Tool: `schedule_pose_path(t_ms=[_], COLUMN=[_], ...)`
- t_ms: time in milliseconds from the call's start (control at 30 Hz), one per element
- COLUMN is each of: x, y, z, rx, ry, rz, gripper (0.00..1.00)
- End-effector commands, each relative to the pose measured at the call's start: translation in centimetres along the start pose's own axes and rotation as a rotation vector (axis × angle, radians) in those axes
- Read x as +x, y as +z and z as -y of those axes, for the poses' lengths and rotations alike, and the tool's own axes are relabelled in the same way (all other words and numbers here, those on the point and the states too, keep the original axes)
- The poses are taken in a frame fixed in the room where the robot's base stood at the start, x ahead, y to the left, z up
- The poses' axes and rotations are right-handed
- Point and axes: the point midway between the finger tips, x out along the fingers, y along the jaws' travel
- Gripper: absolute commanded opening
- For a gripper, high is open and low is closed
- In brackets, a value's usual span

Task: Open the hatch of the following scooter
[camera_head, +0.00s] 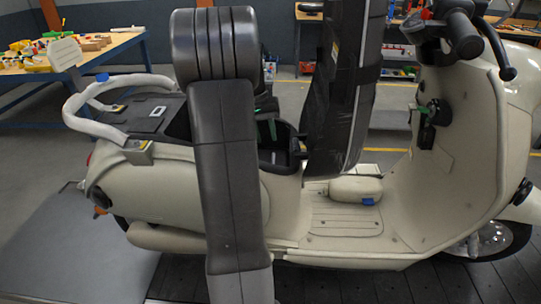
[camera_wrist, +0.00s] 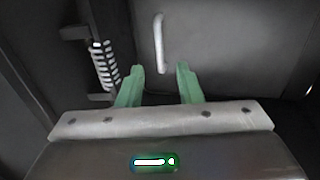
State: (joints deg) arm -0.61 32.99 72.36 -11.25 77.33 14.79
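The cream scooter (camera_head: 340,245) stands side-on across the head view. Its dark hatch, the seat lid (camera_head: 340,90), stands raised and nearly upright above the body. The dark compartment (camera_head: 290,155) under it shows open, partly hidden by my arm. In the wrist view the dark panel facing me, seemingly the lid's underside (camera_wrist: 225,40), carries a metal loop (camera_wrist: 159,42) and a coil spring (camera_wrist: 104,65). In the head view my arm mostly hides the gripper.
The white rear grab rail (camera_head: 90,95) and rear deck lie left of my arm. Handlebars (camera_head: 460,35) and front shield stand at right. The scooter is on dark slats (camera_head: 370,285). A blue-edged table (camera_head: 90,55) with parts stands behind left; another bench is behind right.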

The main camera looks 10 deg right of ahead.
Motion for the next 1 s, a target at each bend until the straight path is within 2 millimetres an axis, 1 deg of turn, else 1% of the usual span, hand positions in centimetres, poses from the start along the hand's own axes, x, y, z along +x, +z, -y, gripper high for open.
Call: schedule_pose_path(t_ms=[33,200,300,400,600,833,867,1000], x=[1.2,4.7,6.3,7.5,8.5,8.5,8.5,8.5], y=[0.1,0.1,0.0,0.0,0.0,0.0,0.0,0.0], z=[-0.1,-0.1,-0.1,-0.1,-0.1,0.0,0.0,0.0], rx=[0.0,0.0,0.0,0.0,0.0,0.0,0.0,0.0], ry=[0.001,0.001,0.0,0.001,0.0,0.0,0.0,0.0], rz=[0.005,0.004,0.002,0.001,-0.001,-0.001,-0.001,-0.001], gripper=[0.33,0.33,0.33,0.33,0.33,0.33,0.29,0.01])
